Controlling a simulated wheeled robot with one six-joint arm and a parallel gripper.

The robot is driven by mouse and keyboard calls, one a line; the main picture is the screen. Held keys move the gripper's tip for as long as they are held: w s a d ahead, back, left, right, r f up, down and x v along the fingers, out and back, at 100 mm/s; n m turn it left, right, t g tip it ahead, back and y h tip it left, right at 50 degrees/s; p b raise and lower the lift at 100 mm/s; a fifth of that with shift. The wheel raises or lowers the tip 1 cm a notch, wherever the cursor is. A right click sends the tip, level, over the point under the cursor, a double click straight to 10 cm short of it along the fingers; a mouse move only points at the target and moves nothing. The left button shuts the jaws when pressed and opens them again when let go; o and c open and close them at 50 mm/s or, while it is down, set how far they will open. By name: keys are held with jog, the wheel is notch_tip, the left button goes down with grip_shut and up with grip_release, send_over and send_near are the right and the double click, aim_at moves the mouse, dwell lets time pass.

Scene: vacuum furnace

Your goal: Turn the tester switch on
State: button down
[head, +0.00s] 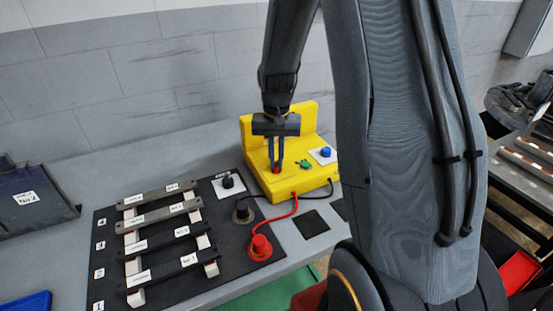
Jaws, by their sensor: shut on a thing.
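The yellow tester (296,185) stands on the grey bench by the wall, with a raised back panel. A small red knob (276,169) sits on the left of its top, partly hidden by my fingers. My gripper (276,165) points down from above and is shut on this red knob. A green knob (304,164) is right of it, and a blue knob (325,152) on a white plate is further right. I cannot tell which of these is the switch or how it is set.
A black mat (180,272) holds several labelled bars on white supports. A red plug (261,246) and a black plug (242,211) have leads to the tester. A black knob (227,181) sits on a white plate. My arm hides the right side.

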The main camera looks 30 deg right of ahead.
aim_at(276, 164)
jog(key=shift+w+r, duration=0.1)
dwell(0.4)
jog(key=c, duration=1.9)
grip_release()
jog(key=shift+o, duration=0.2)
jog(key=shift+r+b, duration=1)
jog(key=shift+r, duration=2.85)
jog(key=s+a+f+n, duration=0.2)
jog(key=s+a+n, duration=0.1)
jog(key=s+a, duration=0.2)
jog(key=s+a+f+n+t+b, duration=0.1)
jog(key=s+a+f+n, duration=0.2)
jog(key=s, duration=0.6)
jog(key=shift+s+a+f+b, duration=0.15)
jog(key=shift+s+a+b, duration=0.2)
jog(key=shift+a, duration=0.9)
